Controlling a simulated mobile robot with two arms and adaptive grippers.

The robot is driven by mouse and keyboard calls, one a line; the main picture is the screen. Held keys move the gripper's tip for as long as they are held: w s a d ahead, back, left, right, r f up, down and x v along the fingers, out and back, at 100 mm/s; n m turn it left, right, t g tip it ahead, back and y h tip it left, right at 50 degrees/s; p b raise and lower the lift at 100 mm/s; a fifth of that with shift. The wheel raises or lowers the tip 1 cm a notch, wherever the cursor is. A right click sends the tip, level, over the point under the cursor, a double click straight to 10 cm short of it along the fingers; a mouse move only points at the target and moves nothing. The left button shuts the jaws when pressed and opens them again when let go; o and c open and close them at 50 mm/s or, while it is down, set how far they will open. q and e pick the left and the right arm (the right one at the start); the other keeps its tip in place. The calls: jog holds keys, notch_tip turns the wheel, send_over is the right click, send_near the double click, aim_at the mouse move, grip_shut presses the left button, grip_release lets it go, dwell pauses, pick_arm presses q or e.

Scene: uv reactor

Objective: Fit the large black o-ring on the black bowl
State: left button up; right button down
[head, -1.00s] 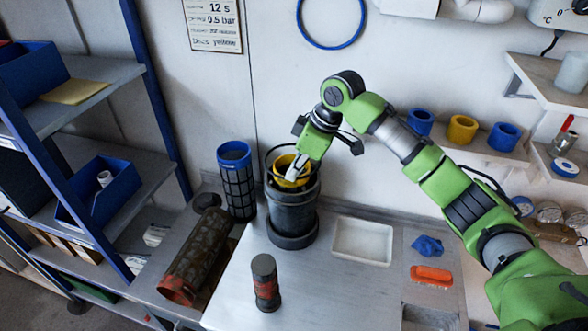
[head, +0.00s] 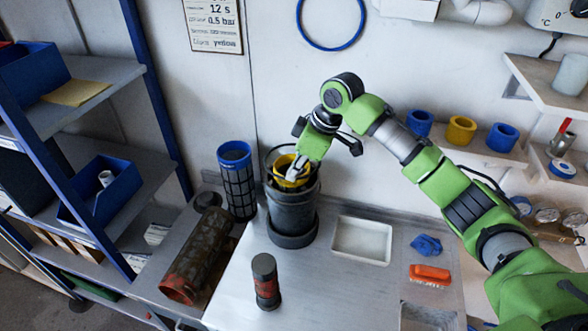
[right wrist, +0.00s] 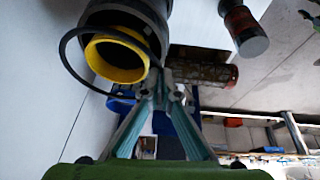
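The black bowl (head: 293,214) stands upright on the bench against the back wall, with a yellow ring-shaped part (head: 283,168) in its top. The bowl also shows upside down in the right wrist view (right wrist: 147,12), with the yellow part (right wrist: 116,73). The large black o-ring (right wrist: 66,73) is a thin loop tilted around the bowl's open top, with one side standing off it. My right gripper (head: 293,179) is at the rim, its fingertips (right wrist: 166,84) close together where the o-ring's edge meets them. It looks shut on the o-ring; the contact is small. My left gripper is out of view.
A blue mesh cylinder (head: 236,185) stands close left of the bowl. A dark cylinder (head: 197,255) lies further left, and a small dark cylinder (head: 265,283) stands in front. A white tray (head: 361,260) lies to the right, beside a blue item (head: 426,245) and an orange item (head: 430,274).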

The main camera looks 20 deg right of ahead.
jog(key=shift+f, duration=0.35)
dwell(0.3)
jog(key=shift+f+b, duration=0.5)
jog(key=shift+f, duration=1.65)
jog(key=c, duration=2.8)
grip_release()
jog(key=o, duration=0.6)
